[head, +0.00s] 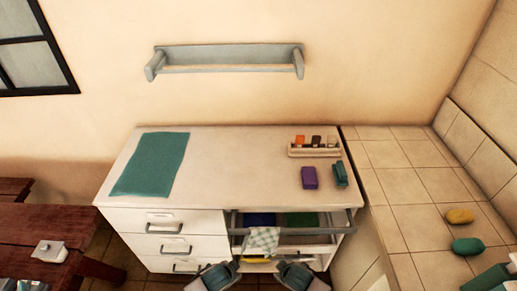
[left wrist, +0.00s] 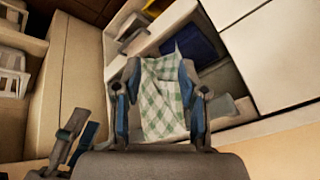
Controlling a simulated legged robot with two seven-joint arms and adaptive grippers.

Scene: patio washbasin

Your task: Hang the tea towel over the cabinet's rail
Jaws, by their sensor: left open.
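The green-and-white checked tea towel (head: 263,240) hangs at the cabinet's grey front rail (head: 325,230), near its left part, and seems draped over it. It also shows in the left wrist view (left wrist: 162,100), between the spread fingers of my left gripper (left wrist: 158,75). In the head view my left gripper (head: 219,272) is low in front of the cabinet, below and left of the towel. It is open; contact with the cloth cannot be told. My right gripper (head: 294,271) is below and right of the towel; its jaws are unclear.
The white cabinet (head: 230,165) carries a teal mat (head: 152,164), a small rack (head: 315,152), a purple block (head: 309,178) and a teal block (head: 340,174). Drawers (head: 172,228) are at left. A tiled ledge (head: 415,185) stands at right, a wooden bench (head: 40,230) at left.

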